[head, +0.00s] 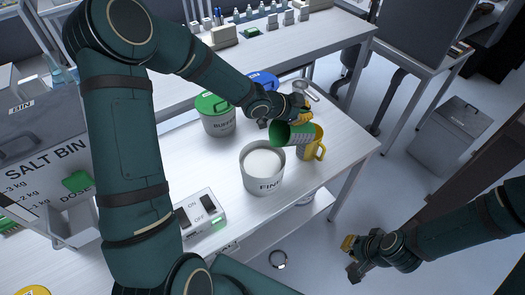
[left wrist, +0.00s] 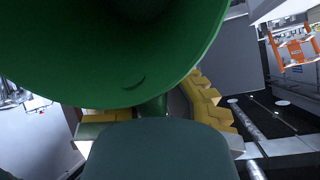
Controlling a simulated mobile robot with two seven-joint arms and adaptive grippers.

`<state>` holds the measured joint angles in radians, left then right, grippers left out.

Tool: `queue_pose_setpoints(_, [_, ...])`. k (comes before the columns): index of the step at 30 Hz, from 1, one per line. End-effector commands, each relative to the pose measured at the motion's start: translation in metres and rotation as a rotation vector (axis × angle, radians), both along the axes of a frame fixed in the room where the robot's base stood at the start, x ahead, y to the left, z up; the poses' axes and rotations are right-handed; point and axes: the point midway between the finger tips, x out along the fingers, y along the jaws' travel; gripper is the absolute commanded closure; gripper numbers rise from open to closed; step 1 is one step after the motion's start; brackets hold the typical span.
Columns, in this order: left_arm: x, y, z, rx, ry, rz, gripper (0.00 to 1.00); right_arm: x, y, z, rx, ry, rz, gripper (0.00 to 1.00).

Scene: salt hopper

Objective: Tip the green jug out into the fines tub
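The green jug (head: 296,134) is tilted well over on its side, its mouth toward the fines tub (head: 263,182) and just above the tub's right rim. No falling stream can be made out. My left gripper (head: 299,114) is shut on the green jug; the left wrist view shows the jug (left wrist: 120,50) close up, its handle between the yellow-padded fingers. My right gripper (head: 354,257) is open and empty, off the table at the lower right.
A yellow jug (head: 312,150) stands close behind and below the green jug. A green-lidded tub (head: 216,122) and a blue-lidded one (head: 263,78) stand behind. A switch box (head: 203,214) and the salt bin (head: 45,155) are to the left. A grey bin (head: 450,137) stands on the floor.

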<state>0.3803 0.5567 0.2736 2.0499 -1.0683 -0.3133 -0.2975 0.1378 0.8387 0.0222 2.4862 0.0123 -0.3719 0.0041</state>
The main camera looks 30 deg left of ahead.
Motion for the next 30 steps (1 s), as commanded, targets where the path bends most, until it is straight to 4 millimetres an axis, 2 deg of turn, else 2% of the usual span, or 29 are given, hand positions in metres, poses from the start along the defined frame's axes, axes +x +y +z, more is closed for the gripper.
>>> queue_pose_setpoints(1, [0.001,-0.002,0.004,0.008,0.015,-0.002,1.0,0.0,0.0,0.011,0.001,0.0,0.0,1.0])
queue_pose_setpoints(3, [0.003,-0.003,0.004,0.021,0.035,-0.002,1.0,0.0,-0.001,0.019,0.003,-0.001,0.0,1.0])
queue_pose_setpoints(20, [0.012,-0.01,-0.001,0.119,0.193,-0.003,1.0,-0.001,-0.002,0.081,0.011,0.0,0.007,1.0])
queue_pose_setpoints(22, [0.014,-0.011,-0.01,0.135,0.218,-0.002,1.0,-0.001,-0.002,0.075,0.011,0.0,0.007,1.0])
queue_pose_setpoints(30, [0.021,-0.013,-0.024,0.198,0.311,0.0,1.0,-0.001,-0.002,0.069,0.01,0.001,0.005,1.0])
